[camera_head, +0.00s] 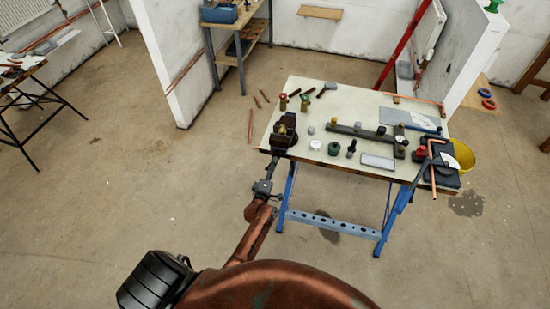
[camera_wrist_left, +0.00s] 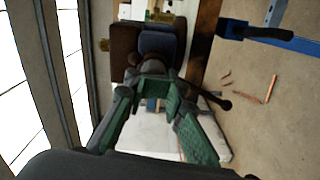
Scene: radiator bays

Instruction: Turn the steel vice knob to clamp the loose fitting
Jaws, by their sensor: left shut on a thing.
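The dark vice (camera_head: 284,132) stands at the left front corner of the bench, and a brass-coloured fitting (camera_head: 282,129) shows at it. In the left wrist view the vice body (camera_wrist_left: 158,42) is straight ahead. My left gripper (camera_head: 273,166) reaches up to the front of the vice. In the left wrist view its green-padded fingers (camera_wrist_left: 157,88) close on the steel vice knob (camera_wrist_left: 152,67), which is partly hidden by them. A thin dark bar with a round end (camera_wrist_left: 223,103) sticks out to the right. How tightly the fitting sits cannot be told. My right gripper is not in view.
A yellow bucket (camera_head: 462,158) stands at the right. Copper pipe pieces (camera_head: 250,125) lie on the floor left of the bench.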

